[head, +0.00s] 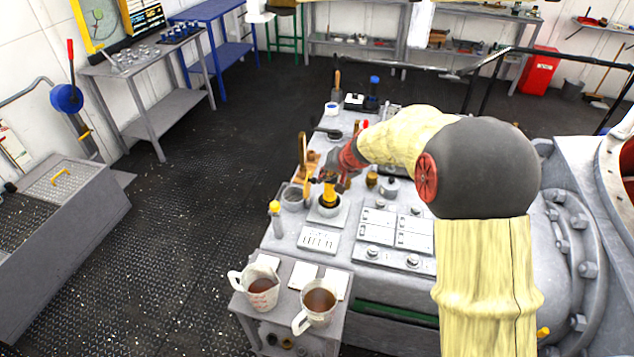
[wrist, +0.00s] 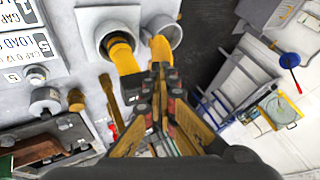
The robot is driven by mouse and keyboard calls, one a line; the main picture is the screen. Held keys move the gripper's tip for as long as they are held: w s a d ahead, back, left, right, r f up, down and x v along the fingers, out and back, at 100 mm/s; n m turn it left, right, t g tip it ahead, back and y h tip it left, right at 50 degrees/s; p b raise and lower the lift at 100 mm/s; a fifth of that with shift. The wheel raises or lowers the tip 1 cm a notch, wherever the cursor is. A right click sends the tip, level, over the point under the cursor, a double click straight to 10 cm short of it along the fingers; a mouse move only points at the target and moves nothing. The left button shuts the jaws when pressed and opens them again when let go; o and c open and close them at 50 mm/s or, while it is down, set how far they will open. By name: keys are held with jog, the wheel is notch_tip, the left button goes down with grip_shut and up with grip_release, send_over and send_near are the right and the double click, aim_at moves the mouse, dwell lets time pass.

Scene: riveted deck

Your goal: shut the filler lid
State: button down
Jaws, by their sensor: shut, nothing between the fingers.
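I cannot clearly make out the filler lid. A grey round cup-like neck (head: 292,197) stands on the grey machine top, and its open mouth shows in the wrist view (wrist: 163,30). Beside it, a yellow cylinder (head: 329,194) rises from a pale square-based collar (head: 322,216); the cylinder is also in the wrist view (wrist: 121,55). My gripper (head: 329,178) is shut and empty, right by the yellow cylinder's upper end. In the wrist view its fingertips (wrist: 161,72) are together near the two openings. Whether they touch anything, I cannot tell.
Two jugs of brown liquid, one left (head: 262,286) and one right (head: 317,302), stand on a low stand in front. A yellow-capped bottle (head: 275,217) and panels (head: 398,228) are close by. A upright brass-coloured piece (head: 302,150) stands behind.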

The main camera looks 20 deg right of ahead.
jog(key=b, duration=0.3)
send_near(307, 186)
jog(key=x, duration=0.4)
jog(key=shift+d+f, duration=0.15)
jog(key=shift+f, duration=0.25)
jog(key=shift+w+r+p, duration=0.15)
jog(key=shift+r+p, duration=0.1)
jog(key=shift+p, duration=0.9)
